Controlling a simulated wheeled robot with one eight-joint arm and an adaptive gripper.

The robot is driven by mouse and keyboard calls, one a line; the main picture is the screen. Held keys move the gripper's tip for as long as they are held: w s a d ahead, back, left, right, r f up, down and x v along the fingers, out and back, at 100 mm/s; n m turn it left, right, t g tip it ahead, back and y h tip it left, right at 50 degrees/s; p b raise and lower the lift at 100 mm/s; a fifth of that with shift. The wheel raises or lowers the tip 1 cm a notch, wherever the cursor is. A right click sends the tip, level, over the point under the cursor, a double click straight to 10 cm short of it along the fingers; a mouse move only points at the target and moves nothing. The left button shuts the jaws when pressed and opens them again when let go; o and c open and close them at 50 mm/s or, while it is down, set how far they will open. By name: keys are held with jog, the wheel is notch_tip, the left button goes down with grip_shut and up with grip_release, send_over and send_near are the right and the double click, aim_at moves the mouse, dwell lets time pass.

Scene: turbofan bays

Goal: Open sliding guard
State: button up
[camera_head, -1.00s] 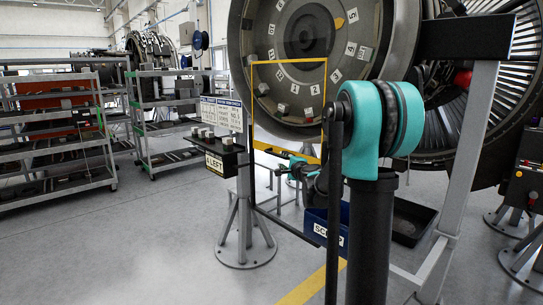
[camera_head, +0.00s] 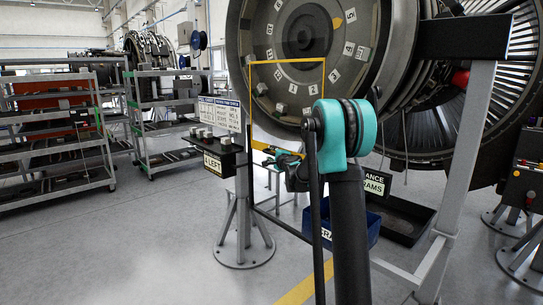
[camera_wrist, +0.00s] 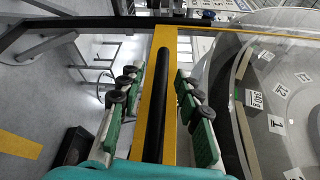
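The sliding guard (camera_head: 288,62) is a clear panel in a yellow frame, standing in front of the large engine face in the head view. In the wrist view, a broad yellow frame bar (camera_wrist: 167,40) runs up the middle with a long black handle-like bar (camera_wrist: 155,110) along it. My gripper (camera_wrist: 158,74) is open, with green-padded fingers on either side of the yellow and black bars. Gaps show on both sides, and neither finger visibly touches them. In the head view my gripper (camera_head: 272,153) is at the frame's lower part, partly hidden by my arm.
A black shelf labelled "4 LEFT" (camera_head: 222,165) holds small blocks left of the guard, beside a sign board (camera_head: 219,113). A blue bin (camera_head: 360,225) and a black tray (camera_head: 408,222) lie behind my arm. Shelf racks (camera_head: 60,150) stand far left; floor between is clear.

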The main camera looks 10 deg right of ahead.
grip_shut()
dwell(0.3)
notch_tip(320, 180, down, 5)
jog(key=shift+r, duration=0.2)
grip_release()
jog(key=shift+s, duration=0.15)
jog(key=v, duration=1.1)
jog(key=shift+s, duration=0.4)
